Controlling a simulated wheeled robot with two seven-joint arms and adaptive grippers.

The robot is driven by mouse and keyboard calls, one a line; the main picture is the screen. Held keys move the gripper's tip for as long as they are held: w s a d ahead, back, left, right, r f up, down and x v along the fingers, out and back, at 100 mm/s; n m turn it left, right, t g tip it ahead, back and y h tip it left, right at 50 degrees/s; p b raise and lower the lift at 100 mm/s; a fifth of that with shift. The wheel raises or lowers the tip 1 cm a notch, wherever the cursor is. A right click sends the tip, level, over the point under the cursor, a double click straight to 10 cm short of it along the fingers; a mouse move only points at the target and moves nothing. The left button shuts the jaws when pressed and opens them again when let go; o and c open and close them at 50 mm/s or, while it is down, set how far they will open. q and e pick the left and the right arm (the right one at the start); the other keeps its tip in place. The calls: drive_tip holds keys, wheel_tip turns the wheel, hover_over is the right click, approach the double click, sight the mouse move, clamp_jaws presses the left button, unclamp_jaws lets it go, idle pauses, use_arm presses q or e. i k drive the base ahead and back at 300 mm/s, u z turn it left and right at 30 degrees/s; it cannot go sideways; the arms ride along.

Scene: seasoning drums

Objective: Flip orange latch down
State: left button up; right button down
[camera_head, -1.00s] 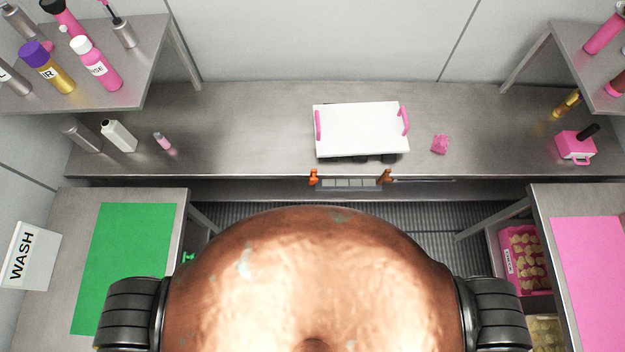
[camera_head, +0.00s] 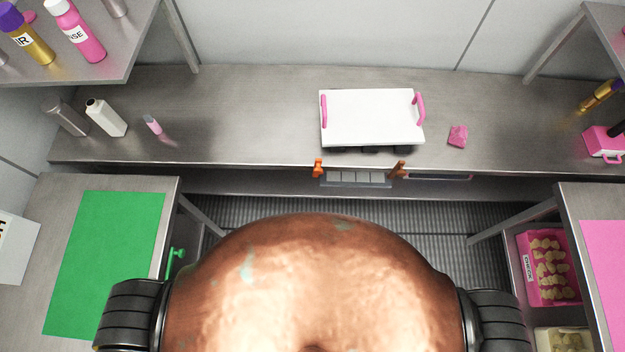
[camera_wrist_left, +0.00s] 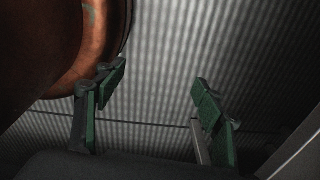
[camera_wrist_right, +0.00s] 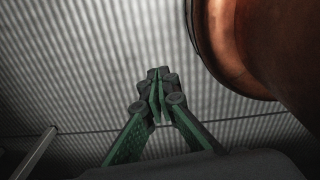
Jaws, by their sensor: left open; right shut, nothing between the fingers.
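The orange latch (camera_head: 318,168) is small and stands upright at the left end of a grey slotted panel (camera_head: 357,177) on the front edge of the back counter. A browner latch (camera_head: 398,169) stands at the panel's right end. Neither gripper is in the head view. In the left wrist view my left gripper (camera_wrist_left: 157,78) is open with nothing between its green-padded fingers. In the right wrist view my right gripper (camera_wrist_right: 157,85) is shut and empty. Both hang over the ribbed floor, with no latch in their views.
A white board with pink handles (camera_head: 371,118) lies on the counter (camera_head: 240,120) behind the latches. A pink piece (camera_head: 458,135) lies to its right. Side tables hold a green mat (camera_head: 105,265) and a pink mat (camera_head: 607,270).

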sight(318, 170)
drive_tip(key=k, duration=1.35)
drive_tip(key=u, duration=0.25)
drive_tip(key=i, duration=0.85)
drive_tip(key=z, duration=0.25)
